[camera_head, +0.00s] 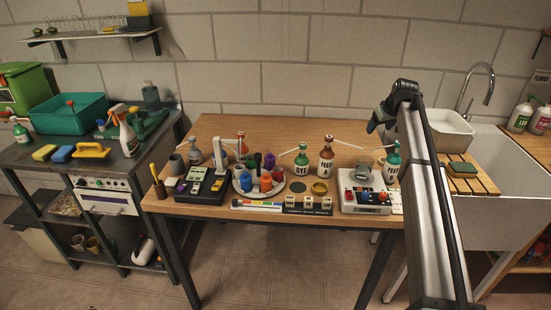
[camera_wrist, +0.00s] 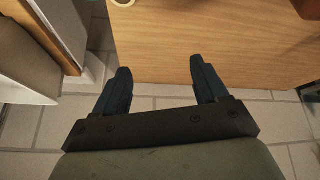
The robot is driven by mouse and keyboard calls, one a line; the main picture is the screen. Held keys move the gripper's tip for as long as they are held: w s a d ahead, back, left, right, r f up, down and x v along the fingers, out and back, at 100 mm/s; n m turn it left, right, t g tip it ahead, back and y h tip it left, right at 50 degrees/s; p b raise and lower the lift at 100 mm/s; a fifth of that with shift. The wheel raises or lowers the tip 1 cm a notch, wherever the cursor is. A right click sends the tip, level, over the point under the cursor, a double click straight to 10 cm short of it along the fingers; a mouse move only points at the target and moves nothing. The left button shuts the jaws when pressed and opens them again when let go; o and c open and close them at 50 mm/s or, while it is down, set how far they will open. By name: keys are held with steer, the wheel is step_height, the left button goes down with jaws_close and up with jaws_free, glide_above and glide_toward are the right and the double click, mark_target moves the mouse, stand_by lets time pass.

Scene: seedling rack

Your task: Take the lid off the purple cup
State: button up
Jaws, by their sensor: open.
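A round tray (camera_head: 291,190) on the wooden table holds several small coloured cups close together. The cups do not show in the wrist view.
A black device (camera_head: 200,186) is left, a white device (camera_head: 362,188) right. The table's back left is clear.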

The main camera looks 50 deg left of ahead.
steer(key=s+a+r+n+g+h, duration=0.1)
steer(key=s+a+r+n+g, duration=0.15)
steer(key=s+a, duration=1.3)
steer(key=n+h, duration=0.2)
steer(key=n, duration=0.1)
glide_toward(270, 154)
steer(key=shift+m+g, duration=0.25)
steer(key=shift+g, duration=0.1)
steer(key=f, duration=0.3)
steer(key=a+f, duration=0.1)
steer(key=f, duration=0.5)
steer(key=shift+w+a, duration=0.3)
steer(key=shift+w, duration=0.1)
steer(key=shift+c, duration=0.5)
steer(key=c, duration=1)
steer(key=shift+r, duration=0.15)
steer(key=shift+c, duration=0.2)
